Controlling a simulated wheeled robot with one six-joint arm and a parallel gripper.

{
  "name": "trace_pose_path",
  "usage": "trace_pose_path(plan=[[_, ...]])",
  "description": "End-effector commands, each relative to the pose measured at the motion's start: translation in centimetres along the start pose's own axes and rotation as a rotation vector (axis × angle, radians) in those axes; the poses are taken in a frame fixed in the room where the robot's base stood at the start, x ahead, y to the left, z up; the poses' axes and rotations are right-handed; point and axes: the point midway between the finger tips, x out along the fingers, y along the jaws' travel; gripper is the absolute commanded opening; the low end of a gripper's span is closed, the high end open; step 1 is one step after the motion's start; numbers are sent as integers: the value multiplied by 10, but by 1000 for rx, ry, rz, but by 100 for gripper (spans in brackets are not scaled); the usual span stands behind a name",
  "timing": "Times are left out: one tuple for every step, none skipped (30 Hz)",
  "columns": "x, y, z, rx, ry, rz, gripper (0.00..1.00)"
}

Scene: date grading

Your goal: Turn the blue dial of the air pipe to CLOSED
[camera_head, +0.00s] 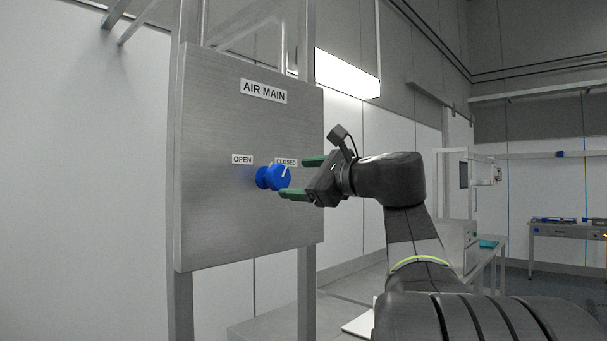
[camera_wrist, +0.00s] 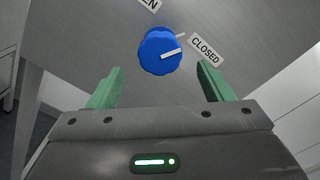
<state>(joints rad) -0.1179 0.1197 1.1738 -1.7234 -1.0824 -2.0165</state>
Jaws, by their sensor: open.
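The blue dial (camera_head: 279,177) stands out from a grey metal panel (camera_head: 225,215) under an AIR MAIN label (camera_head: 263,91). An OPEN label (camera_head: 242,159) is left of it and a CLOSED label (camera_head: 286,162) is right. In the wrist view the dial (camera_wrist: 160,51) has a white pointer line directed toward the CLOSED label (camera_wrist: 205,48). My gripper (camera_head: 303,178) is open, with green fingers, to the right of the dial in the head view. In the wrist view the dial lies beyond the fingertips (camera_wrist: 160,78), between their lines, apparently untouched.
The panel is mounted on metal posts (camera_head: 307,285). A bench (camera_head: 565,229) with small items stands at the far right. A table with a turquoise item (camera_head: 488,244) is behind my arm. Free space lies left of the panel.

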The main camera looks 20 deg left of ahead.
Motion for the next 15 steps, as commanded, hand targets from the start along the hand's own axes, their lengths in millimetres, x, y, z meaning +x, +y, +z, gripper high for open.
trace_pose_path(plan=[[11,-1,2,2,-3,5,74],[17,-1,2,1,-2,4,74],[24,-1,2,2,-3,4,74],[30,-1,2,2,-2,3,74],[35,-1,2,3,-2,4,74],[41,-1,2,3,-2,3,74],[45,0,2,3,-2,3,74],[50,-1,2,3,-2,3,74],[55,-1,2,3,-2,2,74],[58,-1,1,3,-1,2,74],[61,-1,1,3,-1,2,74],[64,0,1,3,-1,1,74],[66,0,1,2,-1,1,74],[68,0,1,2,-1,0,74],[69,0,1,1,-1,0,74]])
